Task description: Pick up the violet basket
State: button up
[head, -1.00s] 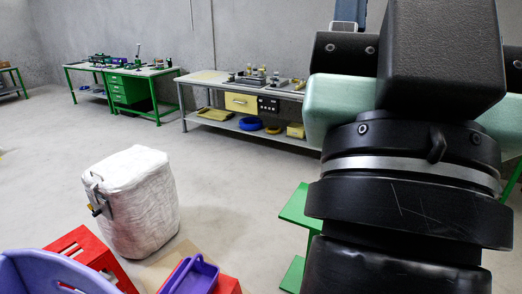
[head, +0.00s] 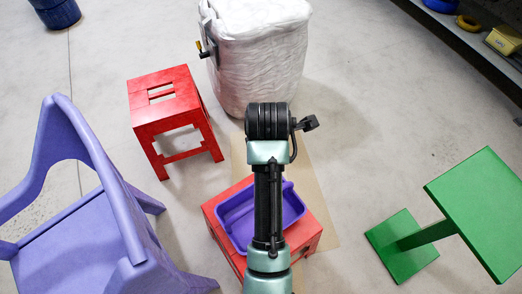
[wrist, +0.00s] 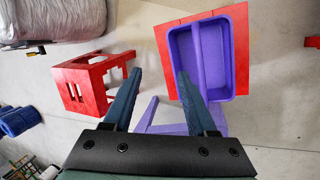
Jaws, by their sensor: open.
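The violet basket (head: 234,214) sits on a red stool (head: 309,224) in the head view, partly hidden behind my arm. The wrist view shows the basket (wrist: 216,60) from above, upright on the red stool top (wrist: 167,38), with a violet handle bar running along it. It looks empty. My gripper (wrist: 160,76) is open and empty, its two dark fingers spread apart. In the wrist view the basket lies ahead and to the right of the fingers. The right fingertip overlaps its near left edge in the picture, but I see no contact. The fingers are hidden in the head view.
A violet chair (head: 75,245) stands at the left, and a second red stool (head: 166,100) behind it. A white wrapped bin (head: 262,65) is at the back. A green stand (head: 478,205) is at the right. Open floor (head: 365,150) lies between.

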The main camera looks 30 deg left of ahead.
jog(key=s+f+n+g, duration=0.1)
jog(key=s+f, duration=0.1)
jog(key=f, duration=0.1)
jog(key=s+f+n+g+h+b, duration=0.1)
jog(key=s+f, duration=0.1)
jog(key=f, duration=0.1)
jog(key=s+d+f+n+g, duration=0.1)
jog(key=s+f+n, duration=0.1)
jog(key=s+f, duration=0.1)
jog(key=shift+f+g+b, duration=0.2)
jog(key=shift+g+b, duration=0.1)
notch_tip(320, 180, down, 6)
jog(key=shift+r+b, duration=0.1)
jog(key=shift+b, duration=0.65)
notch_tip(320, 180, down, 6)
jog(key=w+b, duration=0.1)
jog(key=b, duration=0.1)
grip_shut()
